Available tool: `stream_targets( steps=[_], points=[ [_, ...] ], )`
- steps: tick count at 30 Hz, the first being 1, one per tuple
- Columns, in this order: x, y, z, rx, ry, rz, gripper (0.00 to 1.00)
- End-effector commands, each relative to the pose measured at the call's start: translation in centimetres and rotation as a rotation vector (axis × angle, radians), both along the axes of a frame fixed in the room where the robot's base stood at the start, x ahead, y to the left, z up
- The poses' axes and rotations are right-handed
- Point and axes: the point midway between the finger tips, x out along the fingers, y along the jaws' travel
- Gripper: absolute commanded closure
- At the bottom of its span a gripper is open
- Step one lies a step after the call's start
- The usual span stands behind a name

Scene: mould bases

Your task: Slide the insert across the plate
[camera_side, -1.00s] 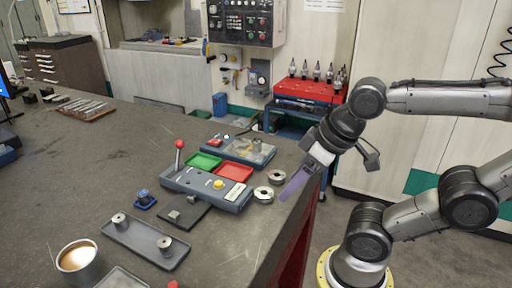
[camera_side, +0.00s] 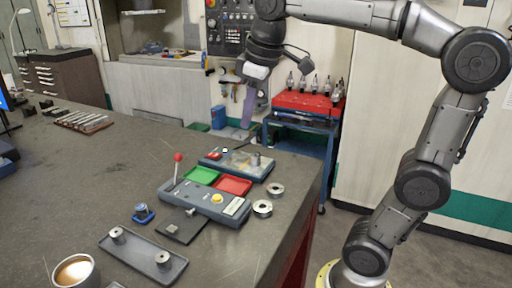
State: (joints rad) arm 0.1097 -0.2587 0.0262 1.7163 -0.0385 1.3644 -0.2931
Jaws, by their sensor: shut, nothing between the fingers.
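A dark grey plate (camera_side: 140,259) lies on the bench at the lower left. Two metal cylindrical inserts stand upright on it, a left one (camera_side: 117,235) and a right one (camera_side: 162,259). Another plate (camera_side: 212,164) behind the coloured trays carries a small metal cylinder (camera_side: 256,160). I cannot tell which piece the task means. My gripper (camera_side: 247,122), with purple fingers, is shut and empty. It appears high above the far end of the bench, pointing down, well away from both plates.
A control box with a red-knobbed lever (camera_side: 178,157), a green tray (camera_side: 202,175) and a red tray (camera_side: 234,186) stand mid-bench. A cup (camera_side: 75,273) stands front left. The bench's left middle is clear.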

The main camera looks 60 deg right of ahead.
Motion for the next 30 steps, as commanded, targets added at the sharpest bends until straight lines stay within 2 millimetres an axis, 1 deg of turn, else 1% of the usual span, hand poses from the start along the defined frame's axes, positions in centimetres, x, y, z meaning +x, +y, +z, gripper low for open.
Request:
stream_targets(
  steps=[1,5,6,8,9,11,12,14,17,18,20,21,25,27,30],
  points=[
    [2.1,-0.9,0.2,-0.004,0.031,-0.006,1.00],
    [6.5,-3.3,0.2,-0.009,0.099,-0.018,1.00],
    [7.8,-4.1,0.0,-0.009,0.121,-0.022,1.00],
    [9.7,-5.5,-0.6,-0.009,0.152,-0.031,1.00],
    [11.0,-6.4,-1.2,-0.007,0.174,-0.038,1.00],
    [12.7,-7.8,-2.2,-0.004,0.205,-0.048,1.00],
    [13.8,-8.8,-3.1,0.000,0.227,-0.058,1.00],
    [15.4,-10.4,-4.6,0.006,0.258,-0.072,1.00],
    [17.7,-13.1,-7.6,0.020,0.308,-0.102,1.00],
    [18.4,-14.1,-9.0,0.028,0.327,-0.116,1.00],
    [19.2,-15.5,-11.0,0.037,0.351,-0.136,1.00],
    [19.7,-16.3,-12.3,0.043,0.366,-0.146,1.00],
    [20.0,-18.2,-16.0,0.066,0.419,-0.174,1.00],
    [19.8,-18.7,-17.2,0.076,0.442,-0.183,1.00],
    [19.4,-19.2,-17.8,0.081,0.452,-0.194,1.00]
  ],
)
